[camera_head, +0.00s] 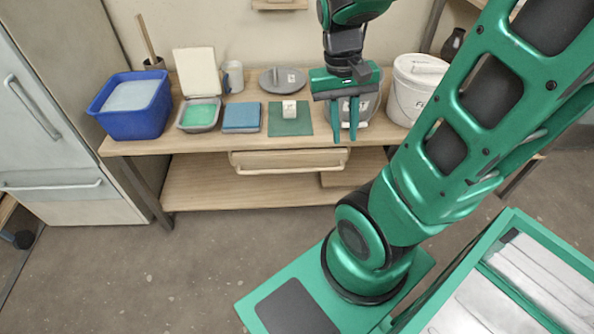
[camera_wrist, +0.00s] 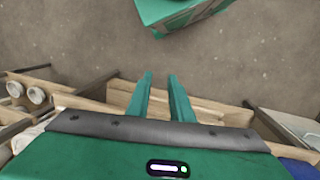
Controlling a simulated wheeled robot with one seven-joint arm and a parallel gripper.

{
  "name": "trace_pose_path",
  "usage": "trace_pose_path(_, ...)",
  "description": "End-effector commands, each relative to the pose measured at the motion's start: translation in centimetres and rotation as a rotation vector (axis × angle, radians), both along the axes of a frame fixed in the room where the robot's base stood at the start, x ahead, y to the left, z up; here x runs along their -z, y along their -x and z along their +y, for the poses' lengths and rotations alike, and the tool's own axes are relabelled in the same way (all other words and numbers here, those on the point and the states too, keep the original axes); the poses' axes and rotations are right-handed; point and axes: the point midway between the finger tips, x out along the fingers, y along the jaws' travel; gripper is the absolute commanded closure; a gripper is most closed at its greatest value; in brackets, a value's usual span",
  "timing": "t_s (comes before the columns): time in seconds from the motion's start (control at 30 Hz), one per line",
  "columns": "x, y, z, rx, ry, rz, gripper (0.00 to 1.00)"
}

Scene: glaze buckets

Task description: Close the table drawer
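The table drawer (camera_head: 288,161) is under the middle of the wooden table (camera_head: 200,146). Its light wood front, with a long bar handle, seems to stand out a little from the table's front edge. Part of the drawer (camera_wrist: 205,105) also shows beyond the table edge in the wrist view. My gripper (camera_head: 345,137) hangs above the table's front edge, near the drawer's right end, with its green fingers pointing down. In the wrist view my fingers (camera_wrist: 160,78) are apart with nothing between them. I see no contact with the drawer.
A blue tub (camera_head: 133,122), a tray of green glaze (camera_head: 198,115), tiles, a mug (camera_head: 233,77) and a white bucket (camera_head: 413,100) stand on the table. A lower shelf (camera_head: 225,190) runs beneath. The floor (camera_head: 200,260) before the table is clear.

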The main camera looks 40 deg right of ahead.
Motion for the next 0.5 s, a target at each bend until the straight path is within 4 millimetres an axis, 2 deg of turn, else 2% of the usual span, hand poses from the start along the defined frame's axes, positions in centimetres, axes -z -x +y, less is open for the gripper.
trace_pose_path(0.1, 1.8, -2.3, -0.2, -0.019, 0.048, 0.068, 0.80)
trace_pose_path(0.5, 8.4, -9.3, 0.0, -0.103, 0.264, 0.235, 0.80)
